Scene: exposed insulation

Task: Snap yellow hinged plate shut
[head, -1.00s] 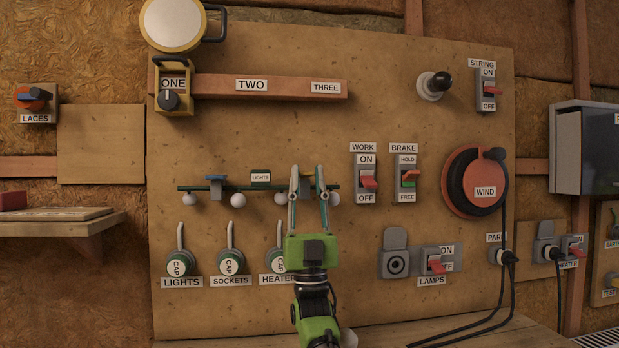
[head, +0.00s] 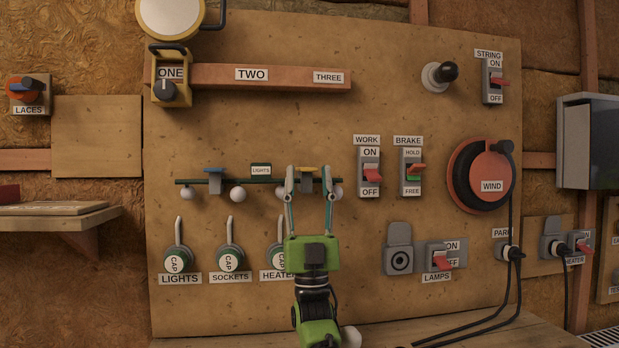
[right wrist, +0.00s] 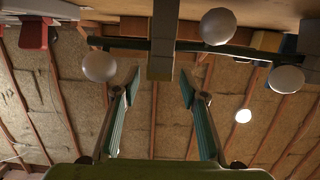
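The small yellow plate (head: 307,168) sits on top of a grey bracket (head: 306,185) on the dark green bar (head: 260,181) of the board. It looks nearly edge-on in the head view, so I cannot tell its exact angle. My right gripper (head: 308,172) is open and empty, one finger to each side of the plate and bracket, apparently in front of the bar. In the right wrist view the open fingers (right wrist: 159,88) stand below the bar (right wrist: 205,48), with the grey bracket (right wrist: 162,40) between them. The yellow plate is not seen there. My left gripper is not in view.
A blue plate (head: 214,170) tops another bracket on the left. Capped levers (head: 229,258) sit below. The WORK switch (head: 370,180) and BRAKE switch (head: 413,178) are right of my gripper.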

